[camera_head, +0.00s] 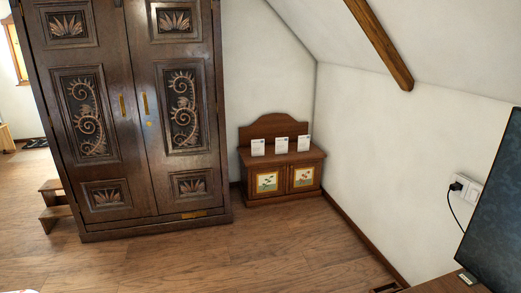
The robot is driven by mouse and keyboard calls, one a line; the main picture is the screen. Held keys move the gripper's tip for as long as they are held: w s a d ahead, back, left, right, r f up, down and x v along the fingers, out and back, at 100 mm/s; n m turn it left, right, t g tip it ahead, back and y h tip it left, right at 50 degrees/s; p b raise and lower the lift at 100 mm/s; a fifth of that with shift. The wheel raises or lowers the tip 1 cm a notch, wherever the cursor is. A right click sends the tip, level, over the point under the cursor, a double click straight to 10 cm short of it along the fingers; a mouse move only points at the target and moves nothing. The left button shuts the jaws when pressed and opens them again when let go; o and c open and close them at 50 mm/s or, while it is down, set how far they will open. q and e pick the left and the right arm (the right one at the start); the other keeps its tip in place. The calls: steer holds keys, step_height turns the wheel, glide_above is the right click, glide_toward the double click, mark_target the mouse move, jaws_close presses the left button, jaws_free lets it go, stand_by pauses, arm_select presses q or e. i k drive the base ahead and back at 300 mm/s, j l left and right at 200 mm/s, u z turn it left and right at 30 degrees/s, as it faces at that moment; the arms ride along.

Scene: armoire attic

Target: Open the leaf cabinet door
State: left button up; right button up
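A low brown wooden cabinet (282,163) stands in the back corner. Its left door (267,182) and right door (303,178) each carry a small painted plant picture on a pale panel, and both look shut. The pictures are too small to tell which one is the leaf. Three white cards (281,145) stand on its top. A tall dark armoire (135,110) with carved leaf and scroll panels stands to its left. The armoire doors look shut, with brass plates at the middle seam. Neither of my grippers is in view.
The wooden floor (240,245) in front of both cabinets is clear. Small wooden steps (55,205) stand left of the armoire. A dark screen (495,215), a wall socket (465,188) with a cable, and a wooden surface (445,284) are at the right.

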mark_target(265, 181)
steer(key=i, duration=3.65)
steer(key=i+z, duration=0.1)
steer(key=i, duration=0.55)
steer(key=i+j+z, duration=0.15)
steer(key=i, duration=0.55)
